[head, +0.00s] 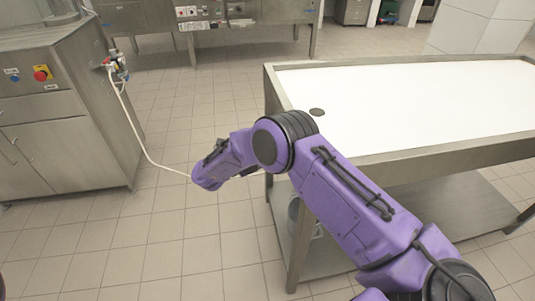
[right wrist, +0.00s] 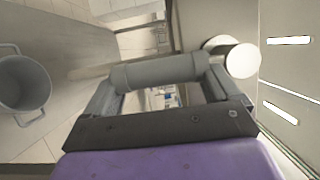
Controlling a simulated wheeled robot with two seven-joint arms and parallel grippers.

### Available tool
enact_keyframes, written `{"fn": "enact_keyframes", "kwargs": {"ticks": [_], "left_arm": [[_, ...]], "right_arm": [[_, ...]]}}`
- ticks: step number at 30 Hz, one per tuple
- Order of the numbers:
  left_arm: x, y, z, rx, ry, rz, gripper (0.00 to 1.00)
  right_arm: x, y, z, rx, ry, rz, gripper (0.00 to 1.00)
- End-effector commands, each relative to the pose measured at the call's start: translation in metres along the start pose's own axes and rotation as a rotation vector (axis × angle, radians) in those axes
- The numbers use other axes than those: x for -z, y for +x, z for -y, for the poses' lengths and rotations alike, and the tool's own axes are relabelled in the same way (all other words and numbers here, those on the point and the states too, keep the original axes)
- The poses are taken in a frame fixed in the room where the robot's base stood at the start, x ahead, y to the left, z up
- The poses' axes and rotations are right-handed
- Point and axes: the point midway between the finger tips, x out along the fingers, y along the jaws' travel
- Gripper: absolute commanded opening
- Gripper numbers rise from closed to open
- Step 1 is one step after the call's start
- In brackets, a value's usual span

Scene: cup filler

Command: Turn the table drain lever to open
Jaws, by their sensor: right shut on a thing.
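My right gripper (right wrist: 160,84) is shut on a grey rounded bar, which I take to be the table drain lever (right wrist: 158,72). The bar lies crosswise between the fingers in the right wrist view. A pale cylinder (right wrist: 242,60) sits just right of it, and I cannot tell how the two join. In the head view my purple right arm reaches down beside the table (head: 385,157), and the gripper and lever are hidden. My left gripper is out of view.
A grey bucket with handles (right wrist: 22,85) stands at the left of the right wrist view. A steel cabinet (head: 62,150) with buttons is at the left of the head view. A white hose (head: 143,150) runs from it behind my arm. Tiled floor lies open between cabinet and table.

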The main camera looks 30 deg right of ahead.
Motion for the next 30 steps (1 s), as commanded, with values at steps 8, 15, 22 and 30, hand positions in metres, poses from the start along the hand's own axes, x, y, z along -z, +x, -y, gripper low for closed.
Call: {"fn": "enact_keyframes", "kwargs": {"ticks": [8, 15, 22, 30], "left_arm": [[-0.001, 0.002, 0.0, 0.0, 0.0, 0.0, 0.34], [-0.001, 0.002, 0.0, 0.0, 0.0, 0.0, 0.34], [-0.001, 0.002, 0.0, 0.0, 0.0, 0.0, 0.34], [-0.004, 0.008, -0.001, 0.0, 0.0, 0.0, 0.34]], "right_arm": [[-0.002, 0.002, 0.002, 0.009, 0.014, 0.004, 0.35], [-0.003, 0.002, 0.002, 0.009, 0.016, 0.005, 0.96], [-0.002, 0.001, 0.001, 0.007, 0.014, 0.003, 1.0], [-0.003, -0.048, -0.001, 0.008, 0.016, 0.008, 1.0]]}}
